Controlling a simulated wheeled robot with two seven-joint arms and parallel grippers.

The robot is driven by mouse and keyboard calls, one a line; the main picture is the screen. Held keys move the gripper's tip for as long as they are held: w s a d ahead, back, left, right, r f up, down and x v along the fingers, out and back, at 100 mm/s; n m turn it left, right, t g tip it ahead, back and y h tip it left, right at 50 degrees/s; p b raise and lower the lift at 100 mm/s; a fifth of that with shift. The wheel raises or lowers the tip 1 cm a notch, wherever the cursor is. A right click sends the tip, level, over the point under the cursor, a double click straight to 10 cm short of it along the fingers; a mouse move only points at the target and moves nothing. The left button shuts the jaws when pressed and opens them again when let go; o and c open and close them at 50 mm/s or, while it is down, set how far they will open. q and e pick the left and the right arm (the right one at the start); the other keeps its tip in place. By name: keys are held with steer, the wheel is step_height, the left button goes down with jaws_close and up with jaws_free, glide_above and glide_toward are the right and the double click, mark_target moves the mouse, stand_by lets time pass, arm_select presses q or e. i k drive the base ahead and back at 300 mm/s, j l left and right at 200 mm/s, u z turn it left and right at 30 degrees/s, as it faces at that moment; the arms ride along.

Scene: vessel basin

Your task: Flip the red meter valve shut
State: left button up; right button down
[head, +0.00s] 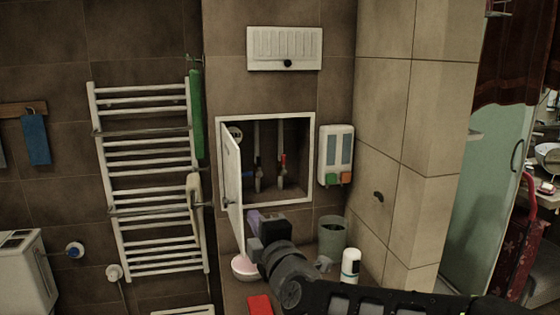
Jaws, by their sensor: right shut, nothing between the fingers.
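The red valve handle (283,160) is on the right-hand pipe inside a white-framed wall recess (314,155). It looks upright, in line with its pipe, though it is small. The recess's white door (233,185) stands open, swung outward at the left side. My right gripper (252,228) is shut and empty, in front of the recess's lower edge by the door's bottom end. It appears below and left of the red handle, apart from it. I cannot tell whether it touches the door. My left gripper is out of view.
A second pipe (257,150) and a blue handle (248,174) are left of the red valve. A round gauge (235,133) is partly hidden by the door. A dispenser (336,155) hangs at right. A grey cup (332,235), white bottle (350,265) and pink-white bowl (243,268) stand below.

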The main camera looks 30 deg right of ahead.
mark_target(282, 172)
steer(key=i+l, duration=0.8)
steer(key=l, duration=0.1)
